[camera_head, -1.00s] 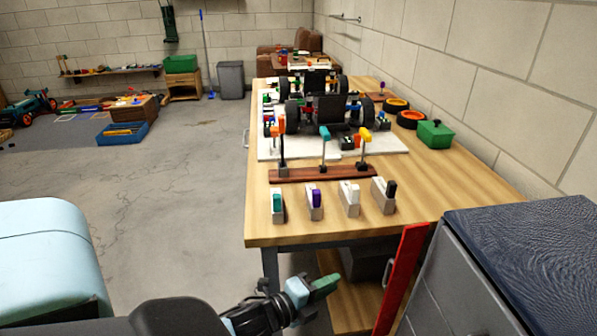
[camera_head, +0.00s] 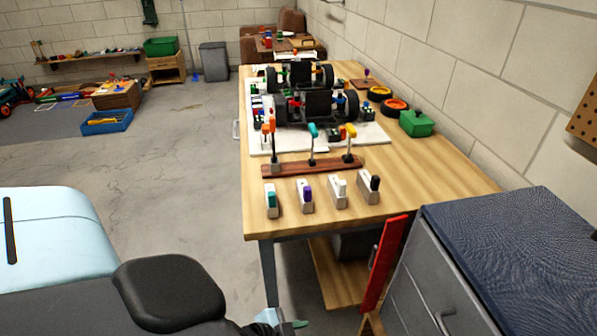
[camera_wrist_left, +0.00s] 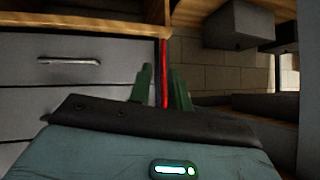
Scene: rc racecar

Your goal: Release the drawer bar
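The drawer bar is a red upright bar (camera_head: 384,265) along the left front edge of the grey drawer cabinet (camera_head: 440,275) in the head view. In the left wrist view the red bar (camera_wrist_left: 165,60) shows as a thin strip beside the grey drawer fronts. My left gripper (camera_head: 291,325) is at the bottom edge of the head view, left of the bar and apart from it. In the left wrist view its green fingers (camera_wrist_left: 160,88) are apart, with the red strip seen between them and nothing held. My right gripper is not in view.
A wooden workbench (camera_head: 400,205) with a car model, a tool rack and several small blocks stands left of the cabinet. A lower shelf (camera_head: 335,285) is under it. A wooden pegboard (camera_head: 585,110) is at the right edge.

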